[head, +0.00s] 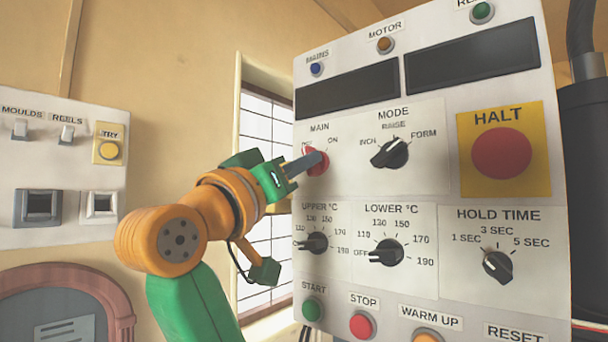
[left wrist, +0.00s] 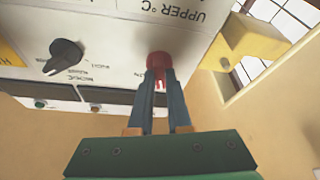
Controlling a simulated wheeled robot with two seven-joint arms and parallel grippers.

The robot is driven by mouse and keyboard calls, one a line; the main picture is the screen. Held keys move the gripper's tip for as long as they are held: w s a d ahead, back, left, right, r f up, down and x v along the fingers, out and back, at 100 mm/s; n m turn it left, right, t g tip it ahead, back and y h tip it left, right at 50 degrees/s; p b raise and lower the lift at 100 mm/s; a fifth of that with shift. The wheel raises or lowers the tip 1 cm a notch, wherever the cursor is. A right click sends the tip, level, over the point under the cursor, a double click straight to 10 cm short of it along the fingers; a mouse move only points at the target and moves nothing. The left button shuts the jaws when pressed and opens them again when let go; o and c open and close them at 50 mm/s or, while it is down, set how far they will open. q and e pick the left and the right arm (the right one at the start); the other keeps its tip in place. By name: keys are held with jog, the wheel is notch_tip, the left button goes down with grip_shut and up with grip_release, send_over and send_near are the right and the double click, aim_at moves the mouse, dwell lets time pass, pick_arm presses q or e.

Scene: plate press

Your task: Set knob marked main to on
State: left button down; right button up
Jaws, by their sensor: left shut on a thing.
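The MAIN knob (head: 317,163) is red and sits at the upper left of the white control panel, with OFF and ON printed above it. Its pointer, partly hidden by my gripper, appears to be towards the OFF side. My left gripper (head: 314,160) reaches it from the left and is shut on it. In the left wrist view the two blue-grey fingers (left wrist: 160,80) lie on either side of the red knob (left wrist: 159,61). My right gripper is in neither view.
The black MODE knob (head: 390,153) is just right of MAIN, and the UPPER °C knob (head: 316,243) is below it. A red HALT button (head: 501,153) on yellow is farther right. A smaller switch panel (head: 65,165) hangs at the left. A window lies behind my arm.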

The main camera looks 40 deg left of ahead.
pick_arm(q)
jog(key=shift+a+r+m+g+h+p, duration=0.1)
jog(key=shift+m+g+h+p, duration=0.2)
jog(key=shift+m+h, duration=1.55)
jog(key=shift+a+m+g+h+p, duration=0.2)
jog(key=shift+m+h, duration=0.35)
jog(key=shift+m, duration=2.55)
jog(key=shift+r+m+g+h+p, duration=0.1)
jog(key=shift+m+g+h+p, duration=0.2)
jog(key=shift+m+h, duration=1.55)
jog(key=shift+f+m+y, duration=0.1)
jog(key=shift+m+y, duration=0.45)
jog(key=shift+m, duration=0.25)
jog(key=c, duration=0.9)
grip_release()
jog(key=shift+s, duration=0.1)
jog(key=shift+o, duration=0.2)
jog(key=shift+s, duration=0.15)
